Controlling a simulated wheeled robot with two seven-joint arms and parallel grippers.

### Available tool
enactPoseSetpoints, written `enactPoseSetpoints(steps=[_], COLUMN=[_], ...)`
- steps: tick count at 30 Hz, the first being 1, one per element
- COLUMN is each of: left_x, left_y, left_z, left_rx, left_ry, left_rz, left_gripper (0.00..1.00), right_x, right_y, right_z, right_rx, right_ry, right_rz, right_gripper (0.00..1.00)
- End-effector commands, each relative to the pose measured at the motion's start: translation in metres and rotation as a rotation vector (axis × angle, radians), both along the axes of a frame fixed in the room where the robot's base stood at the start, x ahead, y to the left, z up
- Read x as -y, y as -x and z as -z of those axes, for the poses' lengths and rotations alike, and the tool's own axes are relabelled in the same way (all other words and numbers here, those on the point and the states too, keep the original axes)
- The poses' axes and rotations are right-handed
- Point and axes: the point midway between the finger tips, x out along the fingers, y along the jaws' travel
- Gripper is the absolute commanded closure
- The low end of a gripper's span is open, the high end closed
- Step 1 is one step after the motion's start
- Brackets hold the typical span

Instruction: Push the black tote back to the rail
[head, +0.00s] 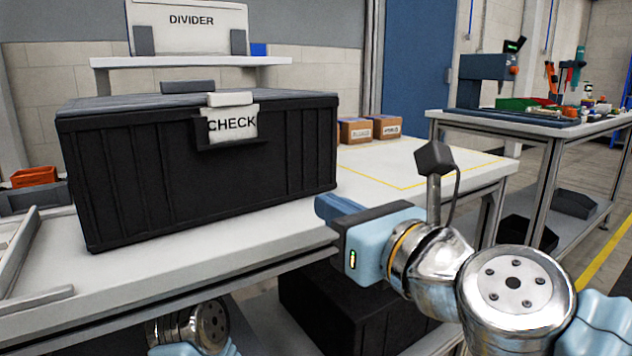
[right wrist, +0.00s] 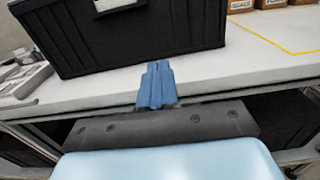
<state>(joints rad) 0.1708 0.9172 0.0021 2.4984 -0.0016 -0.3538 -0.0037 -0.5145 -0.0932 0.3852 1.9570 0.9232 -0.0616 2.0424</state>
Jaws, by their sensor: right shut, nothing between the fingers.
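The black tote (head: 290,150) stands upright on the white table (head: 120,270), its lid on and a white CHECK label (head: 232,123) on its front. It also shows in the right wrist view (right wrist: 150,38). My right gripper (head: 328,208) is shut and empty, close to the tote's lower right front corner. In the right wrist view its blue fingers (right wrist: 156,82) point toward the tote's front face; I cannot tell whether they touch it. My left arm shows only in part below the table edge, and its gripper is out of view. No rail is clearly visible behind the tote.
A raised white shelf with a DIVIDER sign (head: 191,22) stands behind the tote. Small cardboard boxes (head: 386,127) sit to its right, near a yellow-outlined clear area (head: 410,170). An orange bin (head: 34,176) is at the left. Another black tote (head: 330,300) is below the table.

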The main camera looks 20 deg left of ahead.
Motion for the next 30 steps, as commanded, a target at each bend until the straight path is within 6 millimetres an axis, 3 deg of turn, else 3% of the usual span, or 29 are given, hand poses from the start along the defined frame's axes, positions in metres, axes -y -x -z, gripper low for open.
enactPoseSetpoints(steps=[18,30], left_x=[-0.002,-0.003], left_y=[-0.001,-0.001], left_z=[-0.022,-0.025], left_rx=[0.003,0.005], left_ry=[-0.006,-0.007], left_rz=[-0.004,-0.004], left_gripper=[0.45,0.45], right_x=[-0.088,-0.103], right_y=[-0.076,-0.09], right_z=[0.0,0.002], right_rx=[-0.002,0.001], right_ry=[0.007,0.006], right_rz=[0.001,0.004], right_gripper=[1.0,1.0])
